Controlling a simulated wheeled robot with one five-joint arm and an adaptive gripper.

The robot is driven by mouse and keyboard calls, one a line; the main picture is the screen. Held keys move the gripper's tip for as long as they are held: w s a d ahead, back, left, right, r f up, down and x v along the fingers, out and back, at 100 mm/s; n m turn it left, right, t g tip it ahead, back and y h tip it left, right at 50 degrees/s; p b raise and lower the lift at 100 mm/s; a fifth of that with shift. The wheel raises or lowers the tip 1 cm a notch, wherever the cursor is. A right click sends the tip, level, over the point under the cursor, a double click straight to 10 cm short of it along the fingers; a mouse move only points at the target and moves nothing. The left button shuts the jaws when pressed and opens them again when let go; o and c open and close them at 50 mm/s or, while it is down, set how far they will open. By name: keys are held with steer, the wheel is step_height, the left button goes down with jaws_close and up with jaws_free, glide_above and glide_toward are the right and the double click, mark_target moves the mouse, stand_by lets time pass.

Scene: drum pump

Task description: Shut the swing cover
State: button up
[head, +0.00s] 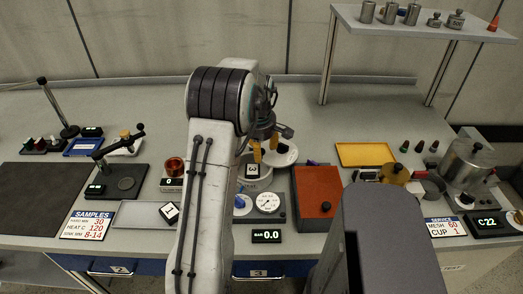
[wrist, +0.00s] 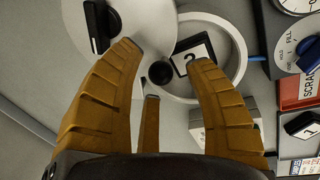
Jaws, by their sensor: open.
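The swing cover (wrist: 138,22) is a pale disc at the upper left of the wrist view. It lies mostly off to one side of a round white pot (wrist: 240,55), overlapping its edge. The pot's inside shows, with a numbered black-and-white tag (wrist: 196,52). A black ball knob (wrist: 160,73) stands by the cover's edge. My gripper (wrist: 168,58) is open, its ochre fingers spread on either side of the knob; I cannot tell whether they touch it. In the head view the cover (head: 285,157) is right of my gripper (head: 266,149), and my arm hides part of the pot.
A black lever handle (wrist: 100,25) stands beyond the left finger. A gauge (head: 268,202) and blue dial (head: 240,203) sit in front of the pot. A red-brown box (head: 318,190) stands to the right, a yellow tray (head: 365,154) beyond it. The bench behind is clear.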

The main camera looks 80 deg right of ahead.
step_height(320, 180, up, 11)
steer(key=a, duration=0.2)
steer(key=shift+f, duration=0.15)
steer(key=shift+w, duration=0.2)
